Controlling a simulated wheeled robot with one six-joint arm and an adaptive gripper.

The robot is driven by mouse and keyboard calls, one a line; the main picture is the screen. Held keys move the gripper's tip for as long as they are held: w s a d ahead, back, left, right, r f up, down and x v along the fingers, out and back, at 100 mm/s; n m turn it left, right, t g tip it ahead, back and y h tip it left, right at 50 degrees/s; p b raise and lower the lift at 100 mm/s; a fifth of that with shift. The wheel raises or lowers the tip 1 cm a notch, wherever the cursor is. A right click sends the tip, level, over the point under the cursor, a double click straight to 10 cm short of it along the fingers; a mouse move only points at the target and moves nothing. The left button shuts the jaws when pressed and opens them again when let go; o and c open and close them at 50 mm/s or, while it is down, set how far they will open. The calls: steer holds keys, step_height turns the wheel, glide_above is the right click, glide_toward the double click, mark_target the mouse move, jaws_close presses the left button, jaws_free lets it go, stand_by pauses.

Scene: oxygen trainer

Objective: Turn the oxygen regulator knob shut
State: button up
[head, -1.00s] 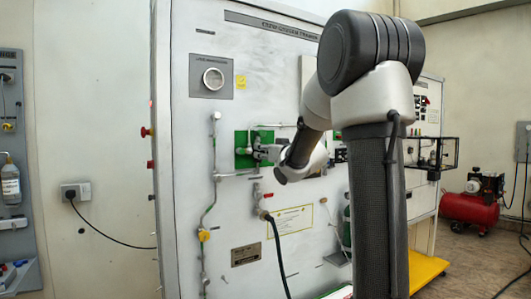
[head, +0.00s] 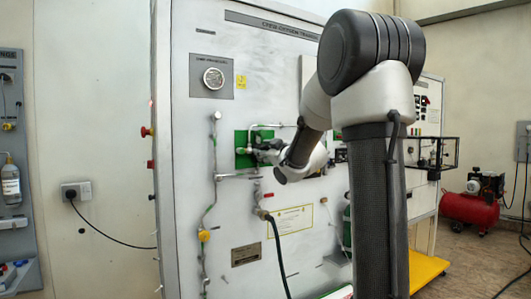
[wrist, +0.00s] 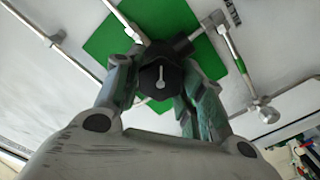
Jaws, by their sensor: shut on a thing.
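The regulator knob (wrist: 160,80) is a dark, many-sided knob with a pale pointer mark on its face. It sits in front of a green plate (wrist: 108,42) on the white panel, between my gripper's two fingers. My gripper (wrist: 163,68) is shut on the knob, with one finger on each side of it. In the head view my gripper (head: 257,150) reaches the panel at the green plate (head: 241,138). There the fingers and wrist largely hide the knob.
Metal pipes (wrist: 232,48) run beside the green plate, close to the fingers. A round gauge (head: 213,78) is above left. A black hose (head: 279,255) hangs below from a fitting with a red lever (head: 267,195). A red compressor (head: 468,208) stands far right.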

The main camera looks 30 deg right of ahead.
steer(key=n, duration=0.7)
steer(key=shift+f, duration=0.1)
steer(key=n, duration=0.6)
steer(key=shift+f+n, duration=0.1)
steer(key=shift+n, duration=0.2)
steer(key=n, duration=1.2)
steer(key=shift+f, duration=0.15)
steer(key=shift+n, duration=0.4)
steer(key=o, duration=1)
